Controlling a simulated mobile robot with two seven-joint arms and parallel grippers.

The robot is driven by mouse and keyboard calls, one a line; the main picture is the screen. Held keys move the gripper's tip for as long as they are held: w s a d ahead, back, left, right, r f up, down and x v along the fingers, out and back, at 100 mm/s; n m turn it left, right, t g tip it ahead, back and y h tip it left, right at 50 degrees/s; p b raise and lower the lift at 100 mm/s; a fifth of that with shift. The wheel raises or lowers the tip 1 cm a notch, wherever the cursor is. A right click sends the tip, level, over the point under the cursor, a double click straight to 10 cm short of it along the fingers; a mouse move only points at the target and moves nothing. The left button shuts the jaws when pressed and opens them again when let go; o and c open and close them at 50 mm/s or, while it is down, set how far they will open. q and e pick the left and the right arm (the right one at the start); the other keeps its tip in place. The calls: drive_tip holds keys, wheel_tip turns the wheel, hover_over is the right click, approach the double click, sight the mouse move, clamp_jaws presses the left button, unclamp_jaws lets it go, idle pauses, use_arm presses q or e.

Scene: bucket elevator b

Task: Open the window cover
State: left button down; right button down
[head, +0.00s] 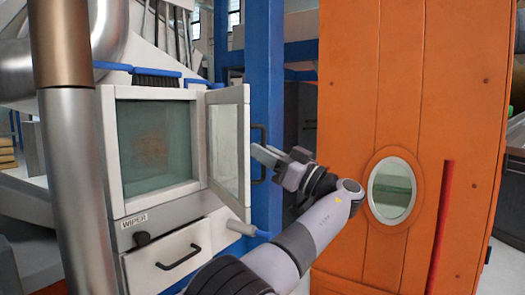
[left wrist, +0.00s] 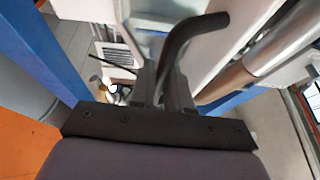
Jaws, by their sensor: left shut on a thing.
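The window cover (head: 228,150) is a glass pane in a pale frame. It stands swung out at an angle from the right side of the window opening (head: 155,150) in the white cabinet. Its black bar handle (head: 257,133) is on the cover's outer side and also shows in the left wrist view (left wrist: 187,36). My left gripper (head: 265,156) is at this handle, shut on it; its fingers (left wrist: 165,88) meet the bar in the left wrist view. The fingertips are partly hidden there. My right gripper is not in view.
A drawer (head: 180,255) marked WIPER above sits below the window, with a grey peg-like handle (head: 247,229) at its right. A blue column (head: 263,70) stands behind the cover. An orange panel (head: 415,90) with an oval window (head: 391,190) stands close right of my arm.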

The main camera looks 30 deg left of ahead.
use_arm(q)
drive_tip(key=c, duration=1.2)
unclamp_jaws()
drive_tip(key=shift+o, duration=0.2)
